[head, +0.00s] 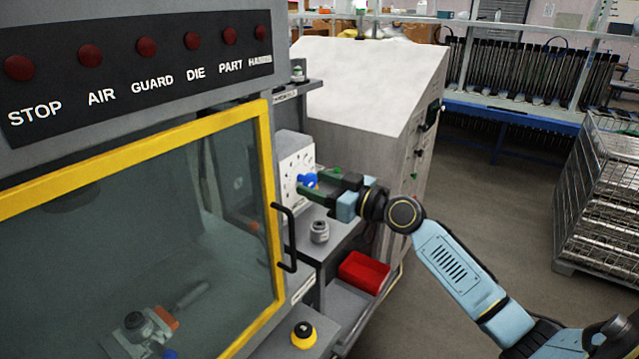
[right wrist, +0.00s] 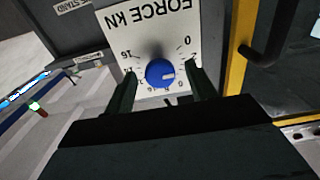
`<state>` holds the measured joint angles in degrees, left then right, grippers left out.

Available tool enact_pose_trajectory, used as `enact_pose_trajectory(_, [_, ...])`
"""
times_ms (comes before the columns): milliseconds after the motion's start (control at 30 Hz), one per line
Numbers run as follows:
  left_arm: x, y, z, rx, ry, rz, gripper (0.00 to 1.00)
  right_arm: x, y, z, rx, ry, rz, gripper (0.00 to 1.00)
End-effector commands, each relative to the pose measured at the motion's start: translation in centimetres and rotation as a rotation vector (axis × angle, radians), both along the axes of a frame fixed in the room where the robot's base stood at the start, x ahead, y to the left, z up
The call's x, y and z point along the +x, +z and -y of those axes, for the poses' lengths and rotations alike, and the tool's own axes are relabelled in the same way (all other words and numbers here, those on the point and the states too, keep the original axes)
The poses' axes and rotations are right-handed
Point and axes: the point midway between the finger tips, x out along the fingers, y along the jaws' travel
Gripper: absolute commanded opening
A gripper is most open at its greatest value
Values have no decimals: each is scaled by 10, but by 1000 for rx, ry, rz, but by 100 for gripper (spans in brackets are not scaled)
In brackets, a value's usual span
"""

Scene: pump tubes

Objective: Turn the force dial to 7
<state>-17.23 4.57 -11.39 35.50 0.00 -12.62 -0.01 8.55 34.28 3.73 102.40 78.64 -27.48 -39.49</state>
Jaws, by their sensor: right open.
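The force dial is a blue knob (head: 308,180) on a pale panel (head: 294,165) of a grey box beside the yellow-framed cabinet. In the right wrist view the knob (right wrist: 158,74) shows upside down under "FORCE kN". Its white mark points to the picture's right, toward the low-number side; the exact value is too small to read. My right gripper (head: 325,184) reaches in from the right. In the right wrist view its open fingers (right wrist: 161,74) stand on either side of the knob; I cannot tell whether they touch it. My left gripper is not in view.
A black door handle (head: 286,238) sticks out left of the panel. A small grey metal part (head: 319,231) stands on the ledge below. A red bin (head: 363,271) and a yellow-black button (head: 303,334) are lower down.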

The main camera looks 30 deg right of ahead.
Motion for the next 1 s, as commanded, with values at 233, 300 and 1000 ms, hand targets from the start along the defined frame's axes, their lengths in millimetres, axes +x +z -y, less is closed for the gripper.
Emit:
enact_pose_trajectory(233, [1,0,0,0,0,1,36,0,0,0,0,0,0,48])
enact_pose_trajectory(300, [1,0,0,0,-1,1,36,0,0,0,0,0,0,39])
enact_pose_trajectory(1000, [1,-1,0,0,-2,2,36,-1,0,0,122,0,-51,11])
